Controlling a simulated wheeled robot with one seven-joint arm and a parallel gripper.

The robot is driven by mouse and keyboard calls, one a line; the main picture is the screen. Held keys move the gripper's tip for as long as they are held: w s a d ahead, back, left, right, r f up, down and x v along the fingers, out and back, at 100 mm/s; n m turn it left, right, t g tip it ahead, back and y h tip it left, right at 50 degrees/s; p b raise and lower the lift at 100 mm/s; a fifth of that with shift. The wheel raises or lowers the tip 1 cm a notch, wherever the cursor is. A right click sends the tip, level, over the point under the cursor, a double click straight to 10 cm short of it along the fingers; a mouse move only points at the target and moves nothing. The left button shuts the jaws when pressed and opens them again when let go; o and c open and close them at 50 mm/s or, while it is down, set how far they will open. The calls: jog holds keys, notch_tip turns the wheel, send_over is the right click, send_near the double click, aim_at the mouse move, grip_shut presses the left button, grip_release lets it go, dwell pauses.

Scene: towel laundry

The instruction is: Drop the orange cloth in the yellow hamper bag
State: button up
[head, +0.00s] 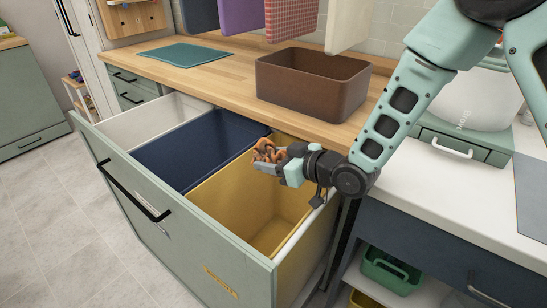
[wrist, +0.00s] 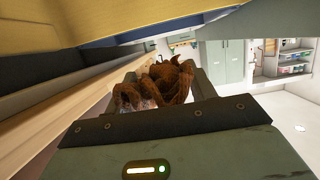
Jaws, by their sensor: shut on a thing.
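My gripper (head: 272,166) is shut on the crumpled orange cloth (head: 268,151). The cloth bunches up out of the jaws, and it also shows in the wrist view (wrist: 165,85) as dark orange-brown folds. In the head view, the gripper and cloth appear over the back part of the yellow hamper bag (head: 230,203), near its rim. The yellow bag is the nearest compartment of a pulled-out green drawer (head: 150,205). Its visible inside looks empty; part of it is hidden behind the gripper.
A dark blue bag (head: 190,150) and a white bag (head: 140,122) fill the drawer's other compartments. A brown bin (head: 312,85) and a teal folded cloth (head: 186,53) sit on the wooden counter (head: 225,70). Cloths hang above. A green basket (head: 390,268) stands on a shelf at lower right.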

jog(key=o, duration=1)
jog(key=shift+o, duration=0.2)
jog(key=p+v, duration=1.1)
jog(key=v, duration=0.6)
jog(key=shift+r, duration=0.2)
jog(key=shift+s+d, duration=0.1)
jog(key=shift+d, duration=0.05)
